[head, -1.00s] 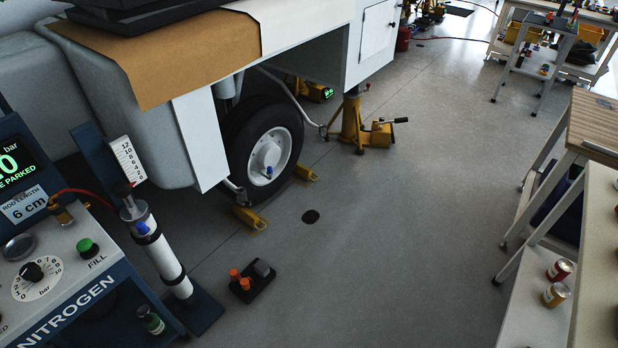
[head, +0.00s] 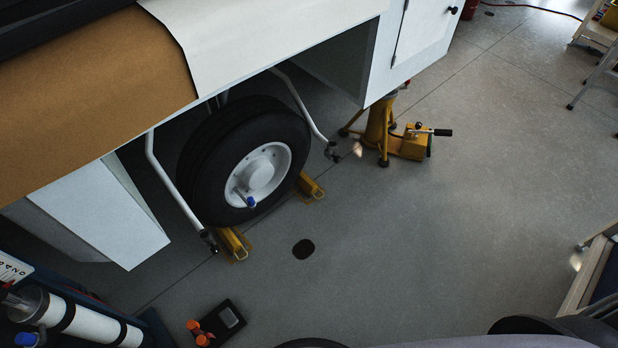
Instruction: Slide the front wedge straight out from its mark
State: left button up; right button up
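Two yellow wedges sit on the floor at the aircraft wheel (head: 262,172). One wedge (head: 234,243) is at the wheel's lower left side, beside the lower end of a white bar. The other wedge (head: 311,187) is at the wheel's right side. Both appear to be close against the tyre; I cannot tell if they touch it. The frames do not show which one is called the front wedge, and no mark can be told clearly. Neither of my grippers is in view.
A yellow jack (head: 380,130) with a handle stands right of the wheel. White bodywork (head: 270,40) hangs over the wheel. A black block with orange knobs (head: 217,322) and a white cylinder (head: 90,320) are at lower left. The floor around the dark round spot (head: 303,249) is clear.

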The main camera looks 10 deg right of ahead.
aim_at(306, 184)
jog(key=i+l+u, duration=0.1)
jog(key=i+l, duration=0.25)
jog(key=i+l+u, duration=0.15)
jog(key=i+l, duration=0.15)
jog(key=l, duration=0.15)
jog(key=i+l+u, duration=0.1)
jog(key=i+l, duration=0.2)
jog(key=l, duration=0.15)
jog(key=i+l+u, duration=0.1)
jog(key=i+l, duration=0.15)
jog(key=l, duration=0.2)
